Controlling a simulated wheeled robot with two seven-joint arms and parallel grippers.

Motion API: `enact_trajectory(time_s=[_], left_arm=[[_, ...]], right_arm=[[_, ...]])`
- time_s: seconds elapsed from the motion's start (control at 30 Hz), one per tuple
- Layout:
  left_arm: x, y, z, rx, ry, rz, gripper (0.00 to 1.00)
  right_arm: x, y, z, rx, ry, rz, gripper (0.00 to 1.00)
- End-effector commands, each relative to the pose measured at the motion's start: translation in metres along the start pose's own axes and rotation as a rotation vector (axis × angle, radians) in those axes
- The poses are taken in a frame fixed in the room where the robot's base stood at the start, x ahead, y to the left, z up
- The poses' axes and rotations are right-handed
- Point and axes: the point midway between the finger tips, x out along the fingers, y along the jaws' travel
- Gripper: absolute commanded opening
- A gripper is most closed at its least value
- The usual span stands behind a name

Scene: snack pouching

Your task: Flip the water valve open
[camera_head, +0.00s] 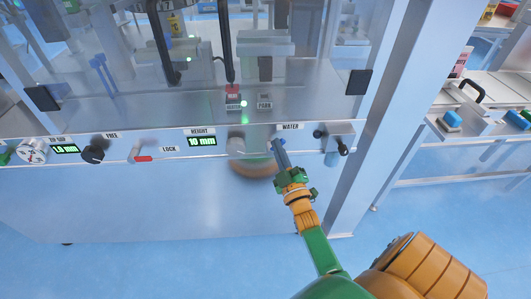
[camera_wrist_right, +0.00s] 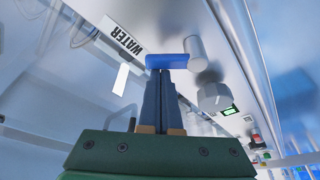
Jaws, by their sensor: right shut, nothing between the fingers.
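The water valve shows in the right wrist view as a blue lever (camera_wrist_right: 170,61) on a grey round stub (camera_wrist_right: 197,54), beside the WATER label (camera_wrist_right: 125,40). In the head view the WATER label (camera_head: 290,127) sits on the machine's front rail, and the valve below it is mostly hidden by my right gripper (camera_head: 279,147). The right gripper is shut and empty. Its fingertips (camera_wrist_right: 160,72) are right at the lever; whether they touch it I cannot tell. My left gripper is not in view.
A grey knob (camera_head: 236,146) is left of the valve, and a black-handled fitting (camera_head: 341,149) is to its right. Further left are the height display (camera_head: 201,142), the red lock lever (camera_head: 143,158) and a black knob (camera_head: 93,154). A metal post (camera_head: 378,100) stands right.

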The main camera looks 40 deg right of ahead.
Motion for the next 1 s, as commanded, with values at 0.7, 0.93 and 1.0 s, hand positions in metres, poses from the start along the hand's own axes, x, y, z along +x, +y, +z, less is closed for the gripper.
enact_trajectory(time_s=[0.7, 0.93, 1.0], left_arm=[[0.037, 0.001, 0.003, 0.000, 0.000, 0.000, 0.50], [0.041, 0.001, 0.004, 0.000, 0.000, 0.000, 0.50], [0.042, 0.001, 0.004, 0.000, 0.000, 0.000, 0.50]], right_arm=[[-0.009, 0.000, 0.027, 0.586, -0.004, 0.205, 0.00], [-0.011, -0.001, 0.031, 0.692, -0.003, 0.242, 0.00], [-0.011, -0.001, 0.032, 0.714, -0.003, 0.249, 0.00]])
